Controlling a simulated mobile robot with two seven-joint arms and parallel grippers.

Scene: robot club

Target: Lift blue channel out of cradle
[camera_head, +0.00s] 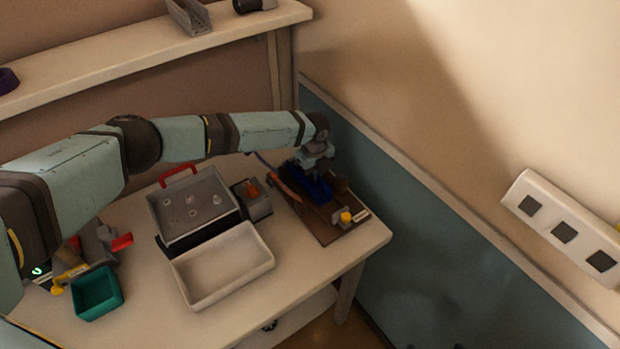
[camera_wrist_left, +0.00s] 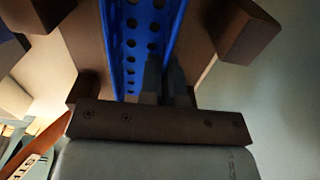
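The blue channel (camera_head: 315,187), a U-shaped piece with rows of holes, is at the brown wooden board (camera_head: 323,222) on the right of the table. In the left wrist view the channel (camera_wrist_left: 133,45) runs away from my gripper between brown blocks of the cradle (camera_wrist_left: 248,32). My left gripper (camera_head: 318,168) points down at the channel. Its two dark fingers (camera_wrist_left: 165,75) are close together, with the channel's right wall between them. Whether the channel rests in the cradle or is slightly raised cannot be told. My right gripper is not in view.
A grey case with a red handle (camera_head: 190,205), a cream tray (camera_head: 222,265) and a green bin (camera_head: 97,293) stand to the left. A small dark box (camera_head: 252,203) and a yellow knob (camera_head: 346,217) are close by. The wall (camera_head: 420,250) is close on the right.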

